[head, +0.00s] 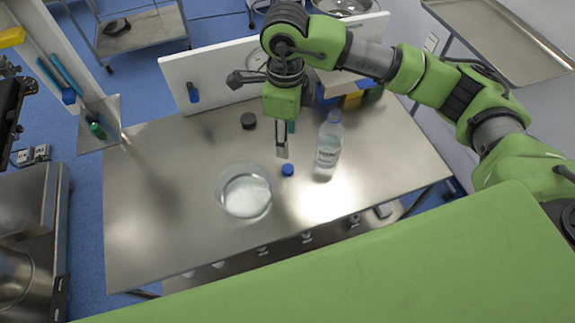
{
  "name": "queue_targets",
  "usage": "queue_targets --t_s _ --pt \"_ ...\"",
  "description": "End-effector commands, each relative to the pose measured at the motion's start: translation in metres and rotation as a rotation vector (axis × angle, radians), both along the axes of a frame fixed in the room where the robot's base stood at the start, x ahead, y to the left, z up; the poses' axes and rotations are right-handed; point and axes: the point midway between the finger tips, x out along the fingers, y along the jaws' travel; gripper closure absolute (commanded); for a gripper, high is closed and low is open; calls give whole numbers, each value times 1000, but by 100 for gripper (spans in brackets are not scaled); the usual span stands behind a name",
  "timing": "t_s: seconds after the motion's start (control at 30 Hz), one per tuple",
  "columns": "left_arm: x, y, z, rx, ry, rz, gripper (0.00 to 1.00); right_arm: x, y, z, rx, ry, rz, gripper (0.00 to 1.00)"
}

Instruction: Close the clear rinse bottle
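The clear rinse bottle (328,148) stands upright on the steel table, with a printed label on its side. Its neck shows no blue cap. A small blue cap (288,169) lies on the table to the left of the bottle, beside a clear bowl (245,192). My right gripper (282,152) points down just above and behind the blue cap, to the left of the bottle. Its fingers look narrow from this angle, and I cannot tell whether they are open or shut. My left gripper is not in view.
A dark round object (248,121) sits toward the back of the steel table (150,215). A white panel (215,67) stands along the back edge. Blue and yellow bins (352,99) sit behind the bottle. The table's left part is clear.

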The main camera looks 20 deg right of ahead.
Motion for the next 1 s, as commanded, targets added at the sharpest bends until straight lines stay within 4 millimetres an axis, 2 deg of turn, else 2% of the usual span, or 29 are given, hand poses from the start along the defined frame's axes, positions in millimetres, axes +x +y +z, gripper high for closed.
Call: queue_targets --t_s 0.1,0.3,0.73,0.93,1.0 --pt "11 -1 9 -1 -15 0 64 -2 0 -23 -1 5 -2 60" --pt "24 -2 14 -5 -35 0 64 -1 0 -49 1 1 -2 60" --pt "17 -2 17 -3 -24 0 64 -2 0 -55 -1 1 -1 60" --pt "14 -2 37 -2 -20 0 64 -12 0 -81 -1 4 -1 60" --pt "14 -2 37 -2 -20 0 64 -10 0 -92 -1 3 -2 60"
